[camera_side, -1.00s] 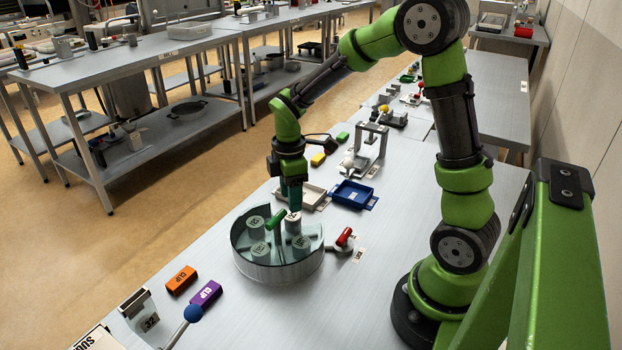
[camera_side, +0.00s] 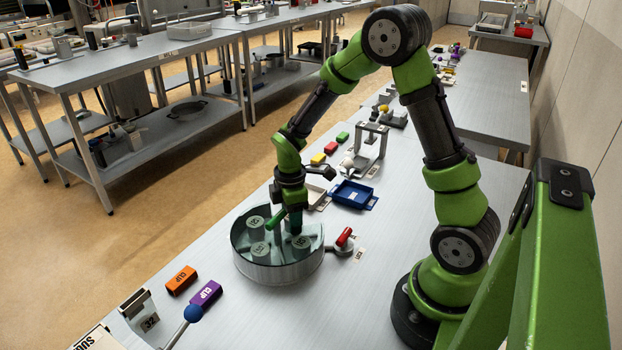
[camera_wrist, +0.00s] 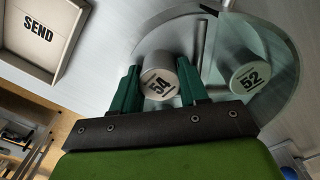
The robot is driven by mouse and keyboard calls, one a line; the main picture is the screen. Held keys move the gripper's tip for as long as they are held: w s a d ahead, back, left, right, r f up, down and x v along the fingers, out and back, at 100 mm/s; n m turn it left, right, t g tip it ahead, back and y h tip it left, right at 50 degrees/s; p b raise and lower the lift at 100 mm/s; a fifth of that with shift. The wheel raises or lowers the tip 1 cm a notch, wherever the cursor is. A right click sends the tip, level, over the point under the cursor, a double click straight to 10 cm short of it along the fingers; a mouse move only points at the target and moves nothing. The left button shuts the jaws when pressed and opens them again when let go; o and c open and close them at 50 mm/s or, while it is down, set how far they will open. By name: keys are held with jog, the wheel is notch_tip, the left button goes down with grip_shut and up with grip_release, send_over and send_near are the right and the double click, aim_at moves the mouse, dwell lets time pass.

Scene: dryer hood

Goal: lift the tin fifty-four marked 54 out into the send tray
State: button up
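The tin marked 54 (camera_wrist: 158,82) stands in the round drum (camera_side: 280,272), between my gripper's two dark green fingers. My gripper (camera_wrist: 160,85) has a finger close against each side of the tin; whether they press on it I cannot tell. In the side view my gripper (camera_side: 293,222) reaches down into the drum and hides this tin. The send tray, pale with a SEND label, is at the upper left of the wrist view (camera_wrist: 62,55). In the side view the pale tray (camera_side: 316,196) lies behind the drum, partly hidden by my gripper.
Tin 52 (camera_wrist: 250,78) stands under clear glass, right of tin 54. Other tins (camera_side: 256,223) share the drum. A red-handled lever (camera_side: 345,236) is right of the drum; a blue tray (camera_side: 353,194) lies behind.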

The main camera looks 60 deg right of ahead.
jog(key=c, duration=0.4)
jog(key=shift+o, duration=0.2)
notch_tip(320, 180, up, 8)
jog(key=shift+r, duration=0.1)
jog(key=shift+s+d+r, duration=0.35)
jog(key=shift+d+r, duration=0.4)
jog(key=shift+d, duration=0.1)
jog(key=s+d+f, duration=0.1)
jog(key=s, duration=0.1)
jog(key=s+d+f, duration=0.2)
jog(key=s, duration=0.1)
jog(key=s+d+f, duration=0.2)
jog(key=s, duration=0.1)
jog(key=shift+f, duration=0.25)
jog(key=w+d, duration=0.2)
jog(key=w, duration=0.2)
jog(key=w+d+f, duration=0.1)
jog(key=w+d, duration=0.1)
jog(key=w, duration=0.3)
jog(key=w+d, duration=0.2)
jog(key=w, duration=0.2)
jog(key=shift+w+f, duration=0.15)
jog(key=shift+f, duration=0.1)
jog(key=shift+w+d+f, duration=0.1)
jog(key=shift+w+d, duration=0.2)
jog(key=shift+w, duration=0.4)
jog(key=shift+f, duration=1.7)
